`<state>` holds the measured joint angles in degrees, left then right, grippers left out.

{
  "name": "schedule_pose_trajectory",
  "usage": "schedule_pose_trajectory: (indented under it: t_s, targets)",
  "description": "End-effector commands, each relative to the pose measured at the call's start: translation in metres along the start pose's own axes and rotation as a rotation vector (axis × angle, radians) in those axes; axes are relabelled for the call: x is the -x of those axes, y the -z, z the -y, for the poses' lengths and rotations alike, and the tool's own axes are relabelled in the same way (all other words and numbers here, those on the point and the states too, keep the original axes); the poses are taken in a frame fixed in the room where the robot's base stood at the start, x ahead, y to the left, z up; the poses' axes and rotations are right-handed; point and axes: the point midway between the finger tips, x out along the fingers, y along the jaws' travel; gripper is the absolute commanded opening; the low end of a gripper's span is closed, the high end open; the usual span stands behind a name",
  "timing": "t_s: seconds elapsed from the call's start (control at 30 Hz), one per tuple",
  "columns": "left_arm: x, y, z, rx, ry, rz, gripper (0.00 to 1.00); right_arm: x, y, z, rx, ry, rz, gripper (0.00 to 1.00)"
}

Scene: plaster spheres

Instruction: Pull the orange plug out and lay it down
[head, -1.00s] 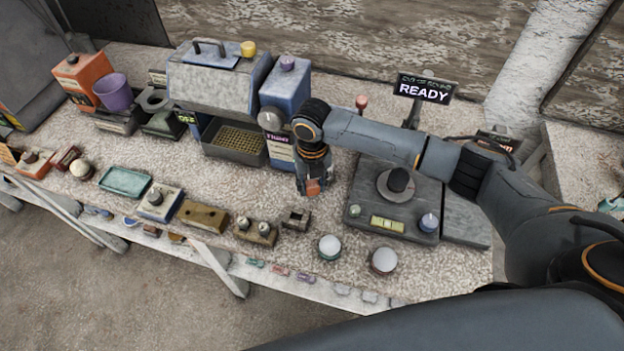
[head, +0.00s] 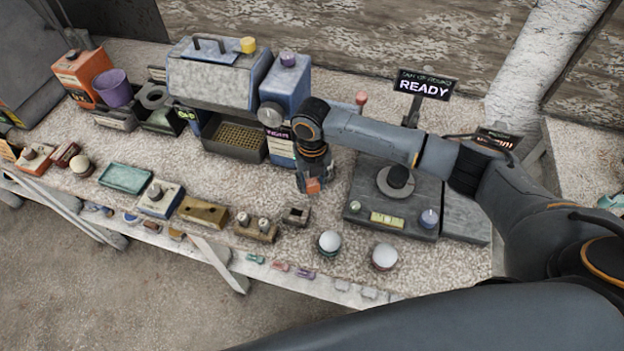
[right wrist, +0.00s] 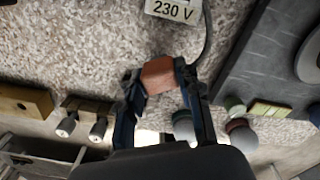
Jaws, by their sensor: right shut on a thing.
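My right gripper (head: 313,184) points down over the bench, right of the blue dispenser. In the right wrist view its two fingers (right wrist: 160,82) are shut on the orange plug (right wrist: 158,74), a small orange block. The plug also shows at the fingertips in the head view (head: 313,186). A grey cable (right wrist: 207,40) runs near the plug beside a white box marked 230 V (right wrist: 172,10). Bench surface shows between plug and box. I cannot tell whether the plug's underside touches the bench. My left gripper is not in view.
A small dark-topped block (head: 296,216) lies just in front of the gripper. Two white spheres (head: 330,241) (head: 385,256) stand near the front edge. A grey scale-like device (head: 410,208) is to the right. Bare bench (head: 240,185) lies left of the gripper.

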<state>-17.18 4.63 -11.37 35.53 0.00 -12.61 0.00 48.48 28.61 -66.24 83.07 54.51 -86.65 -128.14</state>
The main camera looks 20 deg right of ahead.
Motion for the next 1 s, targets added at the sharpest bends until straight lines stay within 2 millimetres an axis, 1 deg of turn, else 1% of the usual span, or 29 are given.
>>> schedule_pose_trajectory:
  t_s: [1.0]
  targets:
    - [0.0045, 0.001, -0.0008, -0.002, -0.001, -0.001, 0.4, -0.0002, 0.0, -0.0003, 0.001, -0.001, 0.001, 0.0]
